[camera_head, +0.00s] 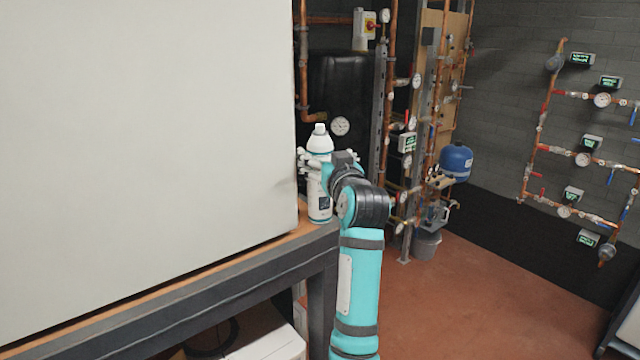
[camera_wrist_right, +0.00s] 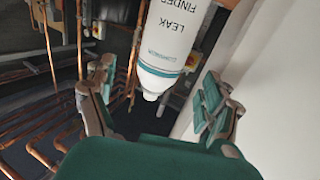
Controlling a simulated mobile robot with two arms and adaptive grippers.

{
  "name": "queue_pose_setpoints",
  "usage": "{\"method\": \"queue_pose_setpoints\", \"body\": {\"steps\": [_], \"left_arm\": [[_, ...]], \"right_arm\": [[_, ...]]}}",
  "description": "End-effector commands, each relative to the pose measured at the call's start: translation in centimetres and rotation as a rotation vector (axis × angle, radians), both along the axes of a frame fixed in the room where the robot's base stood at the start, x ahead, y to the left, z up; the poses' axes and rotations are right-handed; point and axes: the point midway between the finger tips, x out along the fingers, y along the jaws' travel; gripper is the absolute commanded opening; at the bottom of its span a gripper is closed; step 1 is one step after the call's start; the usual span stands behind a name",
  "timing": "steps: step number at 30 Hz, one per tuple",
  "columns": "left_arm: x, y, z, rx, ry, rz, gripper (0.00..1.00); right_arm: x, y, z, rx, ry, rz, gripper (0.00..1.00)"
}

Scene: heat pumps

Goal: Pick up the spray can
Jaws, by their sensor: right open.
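The spray can (camera_head: 319,205) is white with dark print and stands upright on the end of a wooden-edged bench (camera_head: 285,243), beside a large white panel. My right gripper (camera_head: 318,163) is at the upper part of the can, with its fingers on either side of it. In the right wrist view the can (camera_wrist_right: 172,45) shows upside down, with its print "LEAK FINDER" readable, between the open fingers of the right gripper (camera_wrist_right: 160,105). Gaps show between the can and both fingers there. My left gripper is not in view.
The large white panel (camera_head: 145,120) stands close to the can on the left. Copper pipes with gauges (camera_head: 416,80) and a blue tank (camera_head: 456,162) are behind and to the right. A grey bucket (camera_head: 427,246) stands on the floor. The red-brown floor (camera_head: 490,290) at the right is clear.

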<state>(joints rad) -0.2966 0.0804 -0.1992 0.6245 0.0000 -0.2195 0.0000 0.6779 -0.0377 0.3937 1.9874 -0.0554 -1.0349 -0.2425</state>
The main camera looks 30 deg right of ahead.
Motion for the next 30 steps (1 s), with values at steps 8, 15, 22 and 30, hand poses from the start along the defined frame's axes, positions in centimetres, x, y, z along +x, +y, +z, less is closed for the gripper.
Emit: {"method": "queue_pose_setpoints", "body": {"steps": [8,15,22,30], "left_arm": [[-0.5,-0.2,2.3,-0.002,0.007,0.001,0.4],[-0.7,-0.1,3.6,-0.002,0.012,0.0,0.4],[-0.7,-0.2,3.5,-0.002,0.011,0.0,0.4],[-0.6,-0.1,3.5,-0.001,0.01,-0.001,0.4]], "right_arm": [[2.5,-0.8,0.4,0.001,0.004,0.001,0.85],[5.2,-1.8,0.0,0.0,0.001,0.001,0.85],[5.4,-1.9,-0.2,-0.001,-0.001,0.001,0.85],[5.4,-1.8,-0.2,-0.001,0.0,0.001,0.55]]}}
